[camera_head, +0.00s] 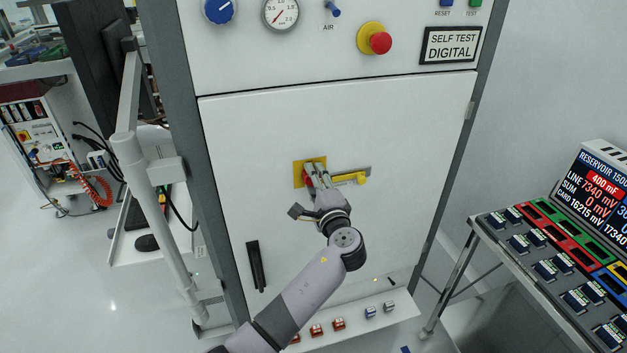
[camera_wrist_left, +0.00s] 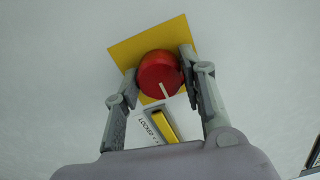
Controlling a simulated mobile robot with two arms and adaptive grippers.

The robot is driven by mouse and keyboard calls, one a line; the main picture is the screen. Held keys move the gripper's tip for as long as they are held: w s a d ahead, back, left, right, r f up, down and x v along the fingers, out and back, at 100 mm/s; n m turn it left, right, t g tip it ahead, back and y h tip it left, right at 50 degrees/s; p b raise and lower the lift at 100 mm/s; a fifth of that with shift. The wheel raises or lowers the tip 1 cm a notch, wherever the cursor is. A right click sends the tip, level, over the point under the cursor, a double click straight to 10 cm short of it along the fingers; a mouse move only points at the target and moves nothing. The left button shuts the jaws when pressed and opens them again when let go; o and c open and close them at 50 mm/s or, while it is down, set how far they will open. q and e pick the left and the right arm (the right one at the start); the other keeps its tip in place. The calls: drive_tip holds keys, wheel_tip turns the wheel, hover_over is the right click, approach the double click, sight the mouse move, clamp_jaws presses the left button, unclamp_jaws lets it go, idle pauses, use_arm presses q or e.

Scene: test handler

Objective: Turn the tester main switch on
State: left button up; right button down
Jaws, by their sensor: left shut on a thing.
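The main switch is a round red knob (camera_wrist_left: 160,73) on a yellow square plate (camera_wrist_left: 124,49), mounted on the white cabinet door. In the head view the yellow plate (camera_head: 298,176) shows, with the knob mostly hidden behind my gripper. My left gripper (camera_head: 316,174) is at the knob, and in the left wrist view its two fingers (camera_wrist_left: 160,76) sit on either side of the red knob, shut on it. A pale pointer line shows on the knob, pointing down toward the label reading "LOCKED". My right gripper is not in view.
A yellow handle (camera_head: 350,178) sits just right of the switch. Above are a gauge (camera_head: 281,13), a blue knob (camera_head: 219,10) and a red emergency button (camera_head: 380,42). A black door handle (camera_head: 256,266) is lower left. A bench with a display (camera_head: 600,185) stands at right.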

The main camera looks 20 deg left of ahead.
use_arm(q)
drive_tip(key=o, duration=1.2)
drive_tip(key=shift+c, duration=0.2)
drive_tip(key=v, duration=1.2)
